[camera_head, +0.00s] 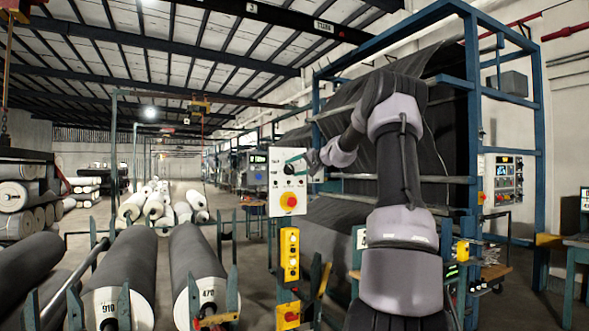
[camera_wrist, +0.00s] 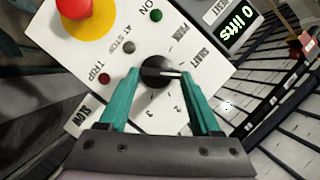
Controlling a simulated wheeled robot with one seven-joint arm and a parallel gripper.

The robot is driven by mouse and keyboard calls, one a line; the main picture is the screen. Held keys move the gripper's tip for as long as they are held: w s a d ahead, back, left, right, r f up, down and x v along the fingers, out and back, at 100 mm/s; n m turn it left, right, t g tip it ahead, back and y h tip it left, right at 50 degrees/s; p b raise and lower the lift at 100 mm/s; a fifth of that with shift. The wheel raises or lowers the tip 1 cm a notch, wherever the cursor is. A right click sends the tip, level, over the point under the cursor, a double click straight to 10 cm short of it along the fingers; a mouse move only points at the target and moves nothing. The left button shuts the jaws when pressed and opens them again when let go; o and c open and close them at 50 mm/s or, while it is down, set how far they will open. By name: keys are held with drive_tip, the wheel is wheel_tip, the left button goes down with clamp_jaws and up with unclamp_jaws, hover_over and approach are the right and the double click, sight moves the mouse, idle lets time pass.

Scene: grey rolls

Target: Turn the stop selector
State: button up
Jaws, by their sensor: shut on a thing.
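The stop selector is a round black knob (camera_wrist: 159,72) with a pale pointer line, on a tilted white panel (camera_wrist: 120,52) in the wrist view. Marks on the panel around it include numbers and words. My gripper (camera_wrist: 160,78) has teal fingers, one on each side of the knob, and is shut on it. In the head view my arm reaches to the white control box (camera_head: 287,200), with my gripper (camera_head: 291,166) at its upper part. The knob is hard to make out there.
A red stop button on a yellow disc (camera_wrist: 88,18) sits near the knob, with small lamps beside it. A yellow button box (camera_head: 289,254) hangs below the panel. Large grey rolls (camera_head: 122,268) lie at the left. A blue frame (camera_head: 474,130) stands behind my arm.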

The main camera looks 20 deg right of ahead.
drive_tip(key=m, duration=0.1)
drive_tip(key=m+t+y, duration=0.1)
drive_tip(key=m, duration=0.2)
drive_tip(key=shift+d+f+m+y, duration=0.25)
drive_tip(key=shift+f+m+y, duration=0.05)
drive_tip(key=shift+f+y, duration=0.1)
drive_tip(key=m, duration=0.1)
drive_tip(key=m+t, duration=0.1)
drive_tip(key=m, duration=0.1)
drive_tip(key=m+t, duration=0.1)
drive_tip(key=m, duration=0.1)
drive_tip(key=shift+f+y, duration=0.25)
drive_tip(key=shift+y, duration=0.05)
drive_tip(key=shift+m, duration=0.3)
drive_tip(key=o, duration=1.4)
drive_tip(key=shift+s+d+t, duration=0.1)
drive_tip(key=shift+t, duration=0.2)
drive_tip(key=v, duration=1)
drive_tip(key=shift+s+d, duration=0.1)
drive_tip(key=shift+s, duration=0.15)
